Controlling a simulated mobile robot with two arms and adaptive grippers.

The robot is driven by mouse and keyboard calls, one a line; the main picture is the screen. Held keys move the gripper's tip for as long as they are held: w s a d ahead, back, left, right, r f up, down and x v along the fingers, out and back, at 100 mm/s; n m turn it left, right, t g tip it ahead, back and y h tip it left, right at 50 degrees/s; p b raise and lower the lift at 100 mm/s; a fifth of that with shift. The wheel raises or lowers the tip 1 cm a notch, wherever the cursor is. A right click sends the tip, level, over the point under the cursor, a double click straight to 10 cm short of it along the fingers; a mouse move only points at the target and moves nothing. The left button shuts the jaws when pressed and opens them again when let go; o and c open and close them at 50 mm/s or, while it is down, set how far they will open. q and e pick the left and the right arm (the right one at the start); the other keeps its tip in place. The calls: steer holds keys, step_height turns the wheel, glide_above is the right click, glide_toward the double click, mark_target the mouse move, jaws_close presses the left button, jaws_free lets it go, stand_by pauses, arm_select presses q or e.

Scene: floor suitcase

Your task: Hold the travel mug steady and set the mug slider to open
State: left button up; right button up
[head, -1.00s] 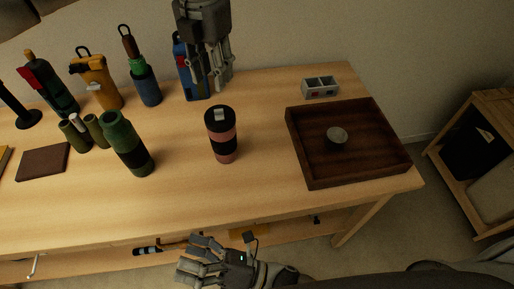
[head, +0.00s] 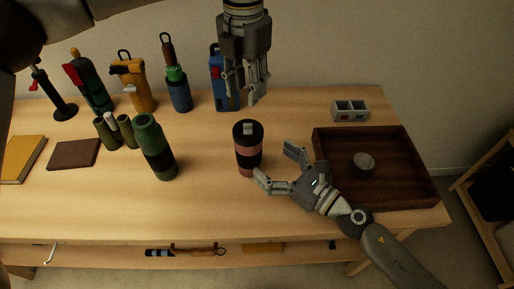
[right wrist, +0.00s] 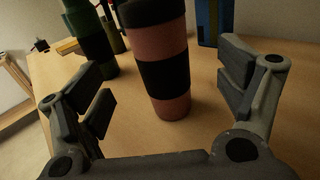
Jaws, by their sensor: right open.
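The travel mug (head: 248,160) stands upright on the table, pink with a black middle band and black lid. A light grey slider tab (head: 248,129) shows on the lid; its setting is too small to tell. My right gripper (head: 276,166) is open just right of the mug, one finger near its lower front and the other behind right. In the right wrist view the mug (right wrist: 168,72) stands ahead between the spread fingers, apparently untouched; its lid is cut off. My left gripper (head: 246,97) hangs fingers down above and behind the mug, empty, with its fingers apart.
A green bottle (head: 154,150) stands left of the mug. A blue container (head: 217,80) stands behind my left gripper. Several tools and bottles line the back left.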

mark_target(249, 144)
steer(key=x, duration=0.8)
steer(key=shift+w+a, duration=0.25)
steer(key=shift+a, duration=0.05)
